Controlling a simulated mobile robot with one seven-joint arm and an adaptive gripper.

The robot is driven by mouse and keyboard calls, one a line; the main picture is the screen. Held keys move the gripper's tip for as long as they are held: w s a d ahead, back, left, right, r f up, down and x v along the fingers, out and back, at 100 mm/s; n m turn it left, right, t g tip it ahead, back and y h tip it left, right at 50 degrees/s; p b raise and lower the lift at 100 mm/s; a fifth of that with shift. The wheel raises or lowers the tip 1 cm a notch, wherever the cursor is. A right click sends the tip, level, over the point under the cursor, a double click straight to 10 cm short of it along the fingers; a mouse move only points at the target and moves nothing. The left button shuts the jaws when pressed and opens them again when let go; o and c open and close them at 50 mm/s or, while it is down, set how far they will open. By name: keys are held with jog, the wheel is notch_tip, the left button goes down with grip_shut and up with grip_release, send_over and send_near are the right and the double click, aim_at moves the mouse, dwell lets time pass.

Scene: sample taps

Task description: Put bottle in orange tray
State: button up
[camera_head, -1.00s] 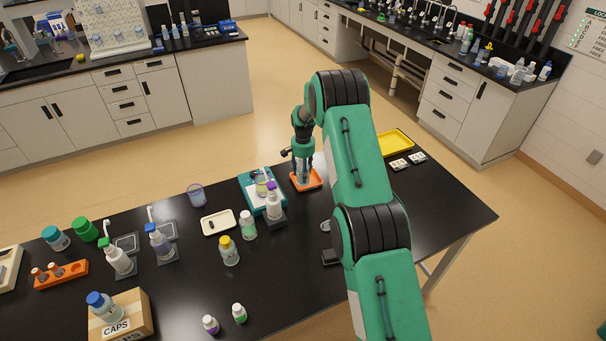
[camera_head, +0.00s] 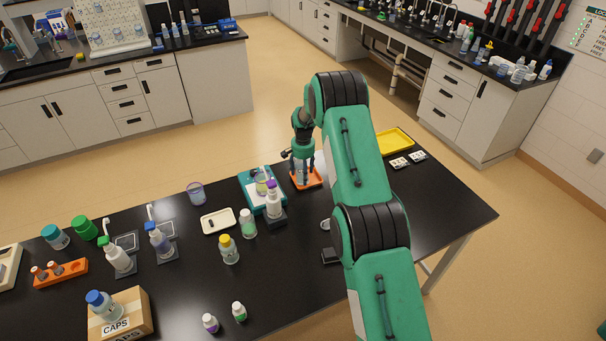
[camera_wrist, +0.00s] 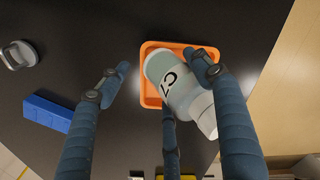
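The orange tray (camera_head: 312,184) lies on the black bench near its far edge; in the wrist view its rim (camera_wrist: 148,46) shows around the bottle. The bottle (camera_wrist: 180,85), pale and translucent with a "C7" label and a whitish cap, is over or in the tray. Its cap end points to the lower right; I cannot tell whether it stands or leans. My gripper (camera_wrist: 158,62) is low around it with fingers spread. The left finger is clear of the bottle; the right finger overlaps it, and touching is unclear. In the head view my gripper (camera_head: 303,172) partly hides the bottle.
A teal-based device (camera_head: 249,190) and a purple-capped bottle (camera_head: 273,202) stand just left of the tray. A yellow tray (camera_head: 395,141) lies to the right. A blue block (camera_wrist: 47,112) shows in the wrist view.

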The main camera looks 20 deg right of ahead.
jog(key=shift+r, duration=0.1)
jog(key=shift+r+p, duration=0.35)
jog(key=shift+r, duration=0.1)
notch_tip(320, 180, up, 12)
jog(key=b, duration=0.1)
jog(key=shift+f, duration=0.15)
dwell(1.0)
